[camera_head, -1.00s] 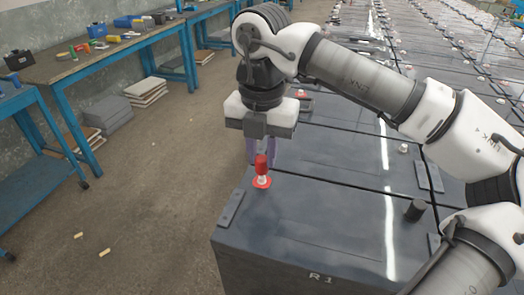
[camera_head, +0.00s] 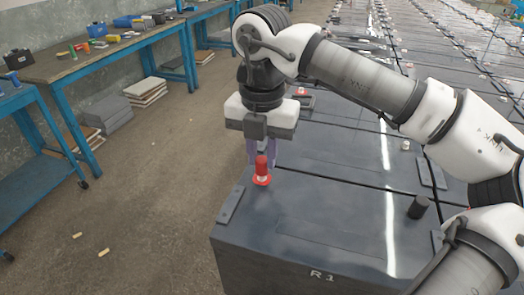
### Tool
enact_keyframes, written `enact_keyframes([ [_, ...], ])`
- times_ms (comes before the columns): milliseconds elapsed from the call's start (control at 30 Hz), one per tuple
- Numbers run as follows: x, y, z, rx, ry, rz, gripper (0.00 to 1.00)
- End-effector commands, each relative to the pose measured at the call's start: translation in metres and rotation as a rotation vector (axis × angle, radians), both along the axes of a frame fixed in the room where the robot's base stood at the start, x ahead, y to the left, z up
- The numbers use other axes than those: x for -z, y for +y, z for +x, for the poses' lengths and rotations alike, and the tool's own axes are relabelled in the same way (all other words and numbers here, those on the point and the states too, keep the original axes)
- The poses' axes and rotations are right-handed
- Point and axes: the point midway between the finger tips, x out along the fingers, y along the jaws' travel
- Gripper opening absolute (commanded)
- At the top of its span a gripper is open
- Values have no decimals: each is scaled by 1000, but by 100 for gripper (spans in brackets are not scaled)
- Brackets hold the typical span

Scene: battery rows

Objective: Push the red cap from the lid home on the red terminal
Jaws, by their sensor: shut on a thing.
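The red cap (camera_head: 261,162) stands upright over the red terminal (camera_head: 262,180) at the near left corner of the battery marked R1 (camera_head: 310,215). A little pale colour shows between the cap and the red ring at the terminal's foot, so I cannot tell if the cap is fully seated. My gripper (camera_head: 262,154) points straight down, with its purple fingers on either side of the cap, shut on it. The finger tips are partly hidden behind the cap.
A dark terminal post (camera_head: 418,208) stands on the right of the same battery. A flat dark bar (camera_head: 230,204) lies near its left edge. More batteries stretch behind. Blue workbenches (camera_head: 120,55) stand at left, with open floor between.

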Motion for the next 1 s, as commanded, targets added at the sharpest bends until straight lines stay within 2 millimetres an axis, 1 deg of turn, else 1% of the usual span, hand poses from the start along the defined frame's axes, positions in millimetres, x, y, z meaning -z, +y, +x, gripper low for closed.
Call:
enact_keyframes([
  [433, 0, 0, 0, 1, 0, 0, 1],
  [800, 8, 0, 0, 0, 0, -1, 1],
  [1000, 8, 0, 0, 0, 0, -1, 1],
])
